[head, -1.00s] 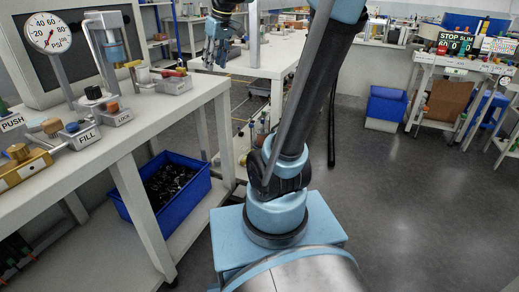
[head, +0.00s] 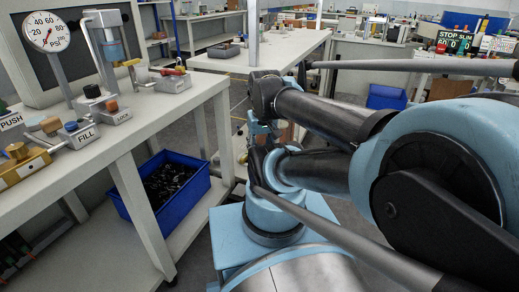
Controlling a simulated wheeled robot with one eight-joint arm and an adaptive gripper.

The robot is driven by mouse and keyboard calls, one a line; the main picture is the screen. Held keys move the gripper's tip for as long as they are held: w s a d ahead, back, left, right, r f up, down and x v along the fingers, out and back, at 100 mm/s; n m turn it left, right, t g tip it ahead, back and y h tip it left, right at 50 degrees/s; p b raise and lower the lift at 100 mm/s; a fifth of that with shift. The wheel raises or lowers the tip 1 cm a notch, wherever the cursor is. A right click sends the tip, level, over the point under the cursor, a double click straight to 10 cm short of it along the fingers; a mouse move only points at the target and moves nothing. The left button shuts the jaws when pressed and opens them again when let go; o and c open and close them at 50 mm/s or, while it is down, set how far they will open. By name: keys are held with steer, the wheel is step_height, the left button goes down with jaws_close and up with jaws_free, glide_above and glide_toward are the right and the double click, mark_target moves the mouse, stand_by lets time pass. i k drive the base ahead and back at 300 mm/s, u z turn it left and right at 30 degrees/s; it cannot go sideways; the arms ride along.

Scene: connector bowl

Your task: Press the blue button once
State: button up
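A blue button (head: 71,126) sits on top of the grey block labelled FILL (head: 80,137), on the white bench at the left. My gripper (head: 258,131) is near the middle of the view, below the dark wrist joint. It hangs to the right of the bench, well apart from the button. It is small and partly merged with my arm behind it, so its fingers cannot be made out clearly.
The white bench (head: 150,115) also holds a pressure gauge (head: 46,31), a brass block (head: 22,167), a PUSH label and a LOCK block (head: 111,113) with an orange knob. A blue bin (head: 187,207) of dark parts stands on the lower shelf.

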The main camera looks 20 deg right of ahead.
mark_target(71, 125)
steer(key=u, duration=1.65)
